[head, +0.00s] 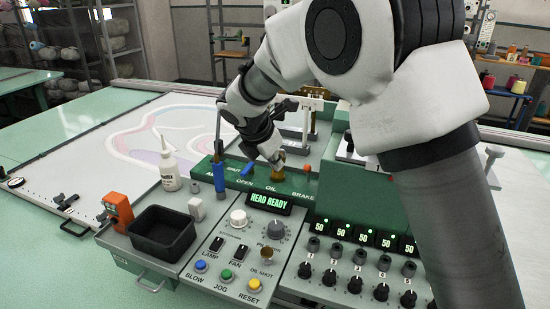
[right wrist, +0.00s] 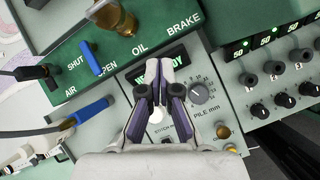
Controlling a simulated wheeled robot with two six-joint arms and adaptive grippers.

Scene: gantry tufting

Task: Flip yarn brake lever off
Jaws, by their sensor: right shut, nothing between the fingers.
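The green panel (head: 262,181) carries the labels AIR, OPEN, OIL and BRAKE. A small orange-red tip (head: 307,168) shows just above the BRAKE label in the head view; it may be the brake lever, but its position cannot be told. In the right wrist view the BRAKE label (right wrist: 185,24) is near the top edge and no lever shows beside it. My right gripper (head: 277,163) is shut and empty, above the panel near the OIL label. In the right wrist view its fingertips (right wrist: 160,66) are together, in front of the display. My left gripper is out of view.
A brass oil cup (right wrist: 115,18) and a blue air lever (right wrist: 91,58) stand on the green panel. A blue-handled tool (head: 220,175) is upright to the left. A white bottle (head: 170,165) and black bin (head: 161,231) stand further left. Knobs and buttons fill the console front.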

